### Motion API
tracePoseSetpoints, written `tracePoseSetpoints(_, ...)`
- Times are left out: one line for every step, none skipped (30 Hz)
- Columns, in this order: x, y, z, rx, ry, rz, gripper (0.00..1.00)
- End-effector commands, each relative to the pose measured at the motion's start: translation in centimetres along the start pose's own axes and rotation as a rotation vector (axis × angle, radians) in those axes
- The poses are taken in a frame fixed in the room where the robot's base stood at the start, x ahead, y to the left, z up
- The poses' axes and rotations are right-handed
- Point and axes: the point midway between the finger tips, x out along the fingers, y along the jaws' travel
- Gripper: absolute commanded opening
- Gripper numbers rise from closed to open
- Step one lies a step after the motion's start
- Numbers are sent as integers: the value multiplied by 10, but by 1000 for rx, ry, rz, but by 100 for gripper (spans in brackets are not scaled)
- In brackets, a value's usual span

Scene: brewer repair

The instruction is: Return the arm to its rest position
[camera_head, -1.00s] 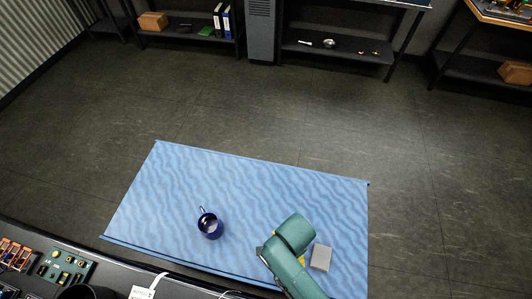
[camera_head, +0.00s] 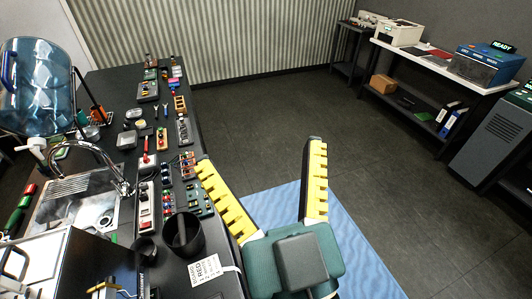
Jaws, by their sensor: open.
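My gripper (camera_head: 261,157) is at the bottom centre of the head view. Its two yellow-padded fingers are spread wide apart, with nothing visible between them. Its teal body (camera_head: 290,255) is close to the camera at the picture's lower edge. Beyond the gripper, part of the blue mat (camera_head: 352,232) shows on the floor; my gripper hides some of it. The left finger overlaps the edge of the dark workbench in the picture; I cannot tell whether they touch.
The dark workbench (camera_head: 110,78) on the left carries electronic boards (camera_head: 187,165), a black cup (camera_head: 184,233), a sink (camera_head: 95,208), a faucet and a blue water bottle (camera_head: 38,88). The floor (camera_head: 280,120) is open. A shelf table (camera_head: 425,62) with equipment stands at the back right.

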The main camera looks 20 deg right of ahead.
Motion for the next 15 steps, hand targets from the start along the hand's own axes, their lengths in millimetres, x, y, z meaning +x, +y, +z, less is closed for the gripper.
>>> tracePoseSetpoints(-1,-3,-6,-16,19,-6,98)
tracePoseSetpoints(-1,-3,-8,-22,25,-7,98)
tracePoseSetpoints(-1,-3,-8,-25,26,-7,98)
tracePoseSetpoints(-1,-3,-8,-25,25,-6,98)
tracePoseSetpoints(-1,-3,-8,-25,24,-6,98)
tracePoseSetpoints(-1,-3,-8,-24,23,-6,98)
tracePoseSetpoints(-1,-3,-7,-24,23,-6,98)
tracePoseSetpoints(-1,-3,-7,-24,22,-5,98)
tracePoseSetpoints(-1,-3,-7,-23,22,-5,98)
tracePoseSetpoints(-1,-2,-7,-23,21,-5,98)
tracePoseSetpoints(1,-2,-13,-23,21,-5,98)
tracePoseSetpoints(4,-3,-22,-21,21,-5,98)
tracePoseSetpoints(7,-3,-30,-20,21,-5,98)
tracePoseSetpoints(10,-3,-39,-19,21,-5,98)
tracePoseSetpoints(15,-3,-53,-17,21,-4,98)
